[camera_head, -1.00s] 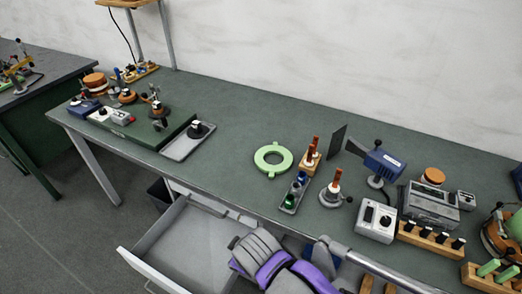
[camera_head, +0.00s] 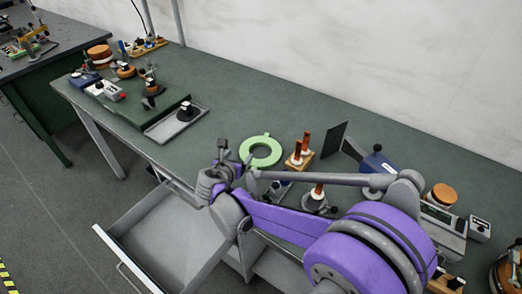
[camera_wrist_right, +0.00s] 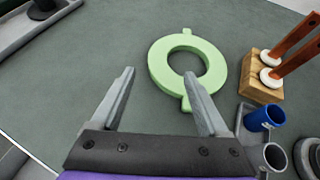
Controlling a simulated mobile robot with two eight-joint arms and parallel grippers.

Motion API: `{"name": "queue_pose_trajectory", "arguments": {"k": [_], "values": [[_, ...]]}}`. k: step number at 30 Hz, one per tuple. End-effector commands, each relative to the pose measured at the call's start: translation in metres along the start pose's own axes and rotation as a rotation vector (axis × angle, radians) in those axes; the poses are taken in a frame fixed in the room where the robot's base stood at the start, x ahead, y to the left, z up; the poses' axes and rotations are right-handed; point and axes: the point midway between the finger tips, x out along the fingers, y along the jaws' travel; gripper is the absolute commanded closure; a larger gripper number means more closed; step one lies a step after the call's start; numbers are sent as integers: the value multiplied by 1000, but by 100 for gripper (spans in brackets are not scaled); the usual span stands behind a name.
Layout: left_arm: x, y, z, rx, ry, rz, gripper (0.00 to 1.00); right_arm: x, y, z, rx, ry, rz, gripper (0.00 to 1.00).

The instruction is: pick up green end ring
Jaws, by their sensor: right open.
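The green end ring (camera_head: 261,151) is a flat pale green ring with small tabs, lying on the green table top. In the right wrist view the ring (camera_wrist_right: 187,69) lies just ahead of the right gripper, up and right of the space between the fingers. My right gripper (camera_wrist_right: 160,80) is open and empty. In the head view the right gripper (camera_head: 222,149) is just left of the ring, with its arm coming in from the lower right. My left gripper is not in view.
A wooden block with copper-coloured sticks (camera_wrist_right: 263,80) stands close to the ring's right. A small tray with blue cups (camera_wrist_right: 258,120) is at the lower right. A grey tray (camera_head: 177,122) lies left of the ring. An open drawer (camera_head: 165,235) sticks out below the table.

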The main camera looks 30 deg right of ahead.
Motion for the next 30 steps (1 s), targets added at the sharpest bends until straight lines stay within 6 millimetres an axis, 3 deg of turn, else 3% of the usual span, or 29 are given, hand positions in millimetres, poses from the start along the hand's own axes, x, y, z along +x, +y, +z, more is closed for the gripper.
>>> {"name": "queue_pose_trajectory", "arguments": {"k": [18, 27, 30], "values": [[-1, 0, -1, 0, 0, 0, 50, 73, 4, -2, 5, 2, -1, 22], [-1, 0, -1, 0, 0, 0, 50, 78, 5, -3, 5, 2, 0, 22], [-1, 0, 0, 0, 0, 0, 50, 78, 5, -3, 5, 2, 0, 40]]}}
